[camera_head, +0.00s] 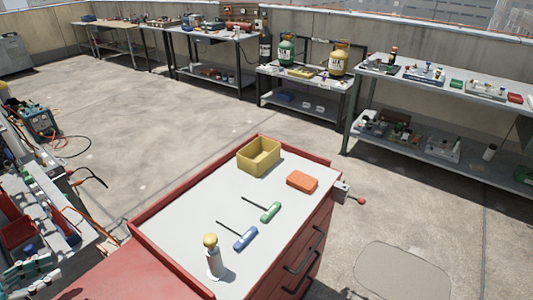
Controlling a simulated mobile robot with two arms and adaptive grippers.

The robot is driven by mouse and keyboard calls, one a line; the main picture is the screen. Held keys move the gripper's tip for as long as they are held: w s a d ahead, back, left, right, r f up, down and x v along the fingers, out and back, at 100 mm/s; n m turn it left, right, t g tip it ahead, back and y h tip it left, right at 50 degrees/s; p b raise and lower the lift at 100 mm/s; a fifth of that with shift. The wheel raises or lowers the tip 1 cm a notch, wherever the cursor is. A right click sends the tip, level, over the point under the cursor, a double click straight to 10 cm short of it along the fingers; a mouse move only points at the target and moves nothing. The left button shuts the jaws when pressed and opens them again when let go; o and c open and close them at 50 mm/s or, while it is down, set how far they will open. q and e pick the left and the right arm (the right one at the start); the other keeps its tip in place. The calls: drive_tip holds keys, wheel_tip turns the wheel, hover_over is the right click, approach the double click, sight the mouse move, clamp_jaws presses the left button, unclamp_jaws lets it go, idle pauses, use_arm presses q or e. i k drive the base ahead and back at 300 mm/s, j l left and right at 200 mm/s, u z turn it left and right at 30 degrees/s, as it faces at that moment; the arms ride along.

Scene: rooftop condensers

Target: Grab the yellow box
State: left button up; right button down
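The yellow box (259,157) is an open-topped, rectangular bin. It stands upright on the pale top of a red tool cart (180,205), near the cart's far end. Its inside looks empty from here. No gripper touches it or is near it. I cannot clearly make out my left gripper among the clutter at the left edge, so its opening does not show. My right gripper is not in view.
An orange block (302,182) lies right of the box. A green screwdriver (271,212), a blue screwdriver (246,238) and a yellow-capped white bottle (213,258) are nearer. A vise (344,193) juts from the cart's right side. Concrete floor (180,120) beyond the cart is open.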

sight(254, 159)
drive_tip(key=i+l, duration=0.9)
drive_tip(key=l, duration=0.25)
drive_tip(key=i+l, duration=0.4)
drive_tip(key=l, duration=0.15)
